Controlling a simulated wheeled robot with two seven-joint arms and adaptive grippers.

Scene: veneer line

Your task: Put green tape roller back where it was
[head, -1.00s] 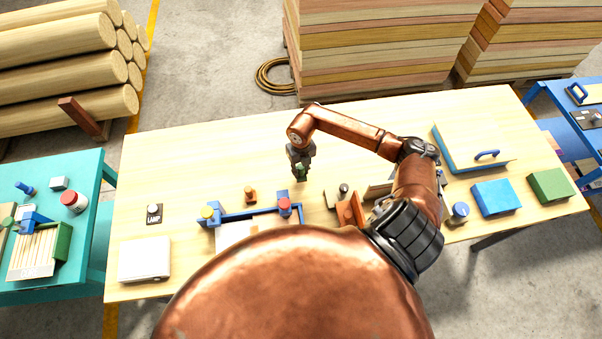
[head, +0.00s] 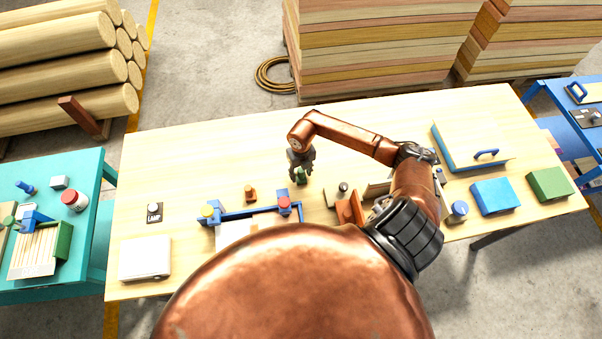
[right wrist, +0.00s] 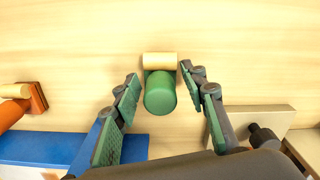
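The green tape roller (head: 301,175) is on the wooden table, behind the blue frame. In the right wrist view its green round handle (right wrist: 160,96) points toward me, with the pale tape roll (right wrist: 160,59) beyond it. My right gripper (head: 302,168) is just above the roller. In the right wrist view the right gripper (right wrist: 160,82) is open, its green-padded fingers on either side of the handle with gaps between. My left gripper is not in view.
A blue frame with red and yellow knobs (head: 250,213) lies in front of the roller. An orange roller (head: 250,194) stands left, and an orange block (head: 350,210) stands right. The table (head: 210,150) is clear behind and to the left.

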